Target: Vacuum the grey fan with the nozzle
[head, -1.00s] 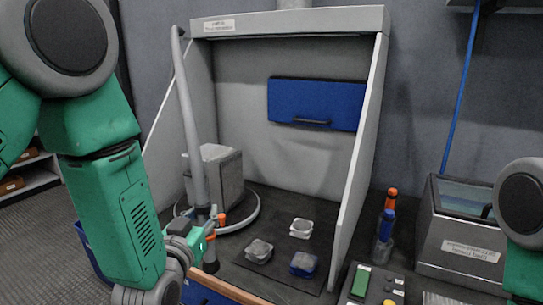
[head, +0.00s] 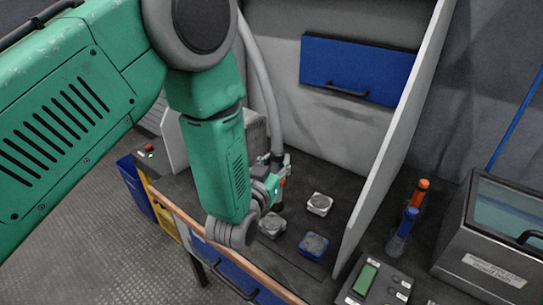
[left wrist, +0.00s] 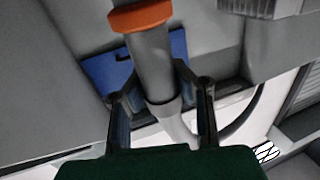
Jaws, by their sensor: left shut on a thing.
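The grey fan (head: 271,225) lies on the dark bench mat, partly covered by my left arm in the head view. My left gripper (head: 275,178) is shut on the nozzle (left wrist: 150,60), a grey tube with an orange collar. In the left wrist view the tube runs between the two fingers (left wrist: 157,85). The grey hose (head: 262,85) rises from the gripper. My right gripper is out of view.
A white fan (head: 319,204) and a blue fan (head: 314,246) lie right of the grey one. The hood's side wall (head: 395,140) stands to their right. Beyond it are orange- and blue-topped tools (head: 413,210), a control box (head: 374,283) and a lidded grey machine (head: 490,240).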

